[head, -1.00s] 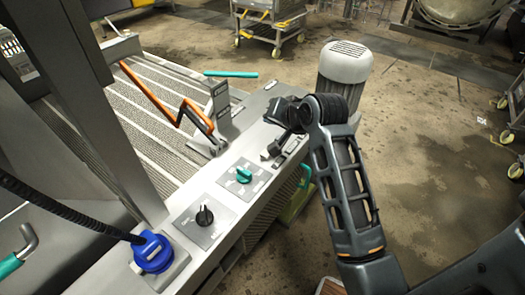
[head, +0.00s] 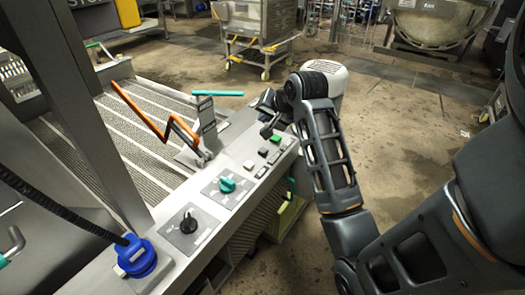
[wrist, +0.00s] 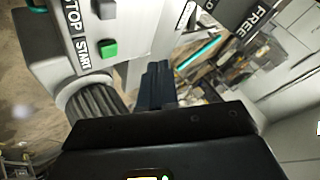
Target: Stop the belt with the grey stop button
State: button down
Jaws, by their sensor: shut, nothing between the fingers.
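The grey stop button (head: 263,152) sits on the metal control ledge, in the row with the green start button (head: 275,139). In the wrist view the grey button (wrist: 105,9) is beside the STOP label (wrist: 74,18), cut by the top edge, and the green button (wrist: 108,49) is beside the START label. My gripper (head: 266,129) is shut and empty, at the far end of the button row, past the green button. Its shut dark fingers (wrist: 158,75) show in the wrist view, to the right of the green button. They appear apart from both buttons.
Nearer on the ledge are a pale button (head: 248,165), a teal rotary knob (head: 227,184), a black rotary knob (head: 188,222) and a blue plug (head: 137,257). An orange lever (head: 160,122) stands over the belt (head: 85,140). A grey motor (head: 335,78) stands behind my wrist.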

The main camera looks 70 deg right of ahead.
jog(key=b, duration=0.7)
send_over(265, 151)
notch_tip(265, 151, down, 6)
jog(key=shift+s+f, duration=0.1)
jog(key=shift+a+f+b, duration=0.1)
jog(key=shift+f+b, duration=0.4)
jog(key=shift+f, duration=0.7)
jog(key=shift+f, duration=0.9)
dwell(1.4)
jog(key=shift+r, duration=0.1)
jog(key=shift+r+p, duration=0.85)
jog(key=shift+p, duration=0.35)
notch_tip(265, 151, up, 5)
jog(key=p, duration=0.5)
jog(key=shift+p, duration=0.3)
dwell(0.3)
